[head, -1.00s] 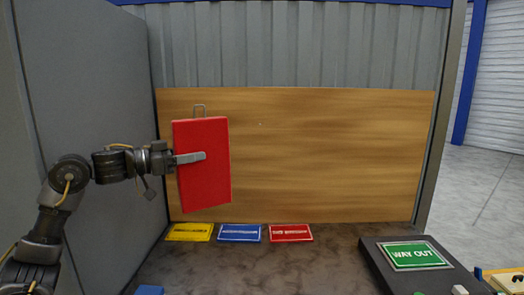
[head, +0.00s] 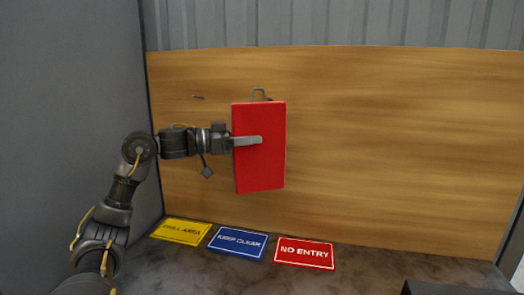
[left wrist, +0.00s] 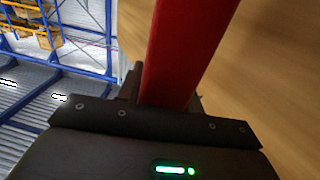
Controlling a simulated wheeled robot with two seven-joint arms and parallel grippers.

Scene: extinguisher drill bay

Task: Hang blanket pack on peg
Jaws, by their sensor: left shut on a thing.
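The blanket pack (head: 260,170) is a flat red slab with a wire loop (head: 259,94) on top. It hangs upright in front of a wooden board. My left gripper (head: 247,141) is shut on the pack, with a finger lying across its front from the left. In the left wrist view the red pack (left wrist: 187,45) stands between the jaws. A small dark peg (head: 198,97) sticks out of the board, left of the pack and about level with the loop. A dark bit beside the loop may be another peg; I cannot tell. My right gripper is out of view.
The wooden board (head: 400,150) fills the back, with a grey wall (head: 70,100) at left. A yellow sign (head: 181,231), a blue KEEP CLEAR sign (head: 238,243) and a red NO ENTRY sign (head: 304,253) lie on the dark bench top (head: 370,270). The board right of the pack is clear.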

